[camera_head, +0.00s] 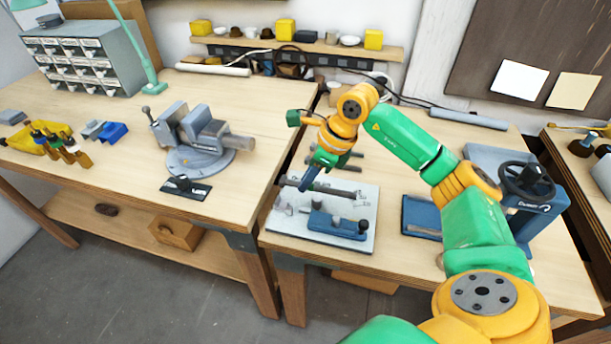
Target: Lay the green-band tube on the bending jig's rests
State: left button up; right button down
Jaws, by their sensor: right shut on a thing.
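My right gripper (309,183) points down over the bending jig, its fingers shut on a dark grey tube (338,192). The tube lies roughly left to right just above or on the jig's rests; I cannot tell if it touches them. No green band can be made out on it at this size. The bending jig is a pale plate (285,222) with a blue block (338,226) near its front edge and small grey upright rests (360,209) at the sides. My left gripper is out of view.
Other grey rods (352,168) show just behind the jig. A blue tray (421,217) and a blue machine with a handwheel (527,180) stand to the right. A grey vise (198,135) stands on the left bench, across a gap between the benches.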

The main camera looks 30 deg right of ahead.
aim_at(300, 208)
jog(key=b+x, duration=0.1)
jog(key=x, duration=0.2)
jog(key=shift+w+d+f+b, duration=0.15)
jog(key=shift+d+f+b, duration=0.05)
jog(key=shift+d+b, duration=0.2)
jog(key=shift+s+f+b, duration=0.3)
jog(key=shift+f+b, duration=0.55)
jog(key=shift+f, duration=0.1)
jog(key=shift+w+f+b, duration=0.1)
jog(key=shift+f+b, duration=1.1)
jog(key=shift+f, duration=0.25)
jog(key=shift+f, duration=0.2)
jog(key=c, duration=0.7)
grip_release()
jog(key=shift+a, duration=0.1)
jog(key=shift+c, duration=0.2)
jog(key=b+v, duration=0.1)
jog(key=v, duration=0.6)
jog(key=shift+r, duration=0.1)
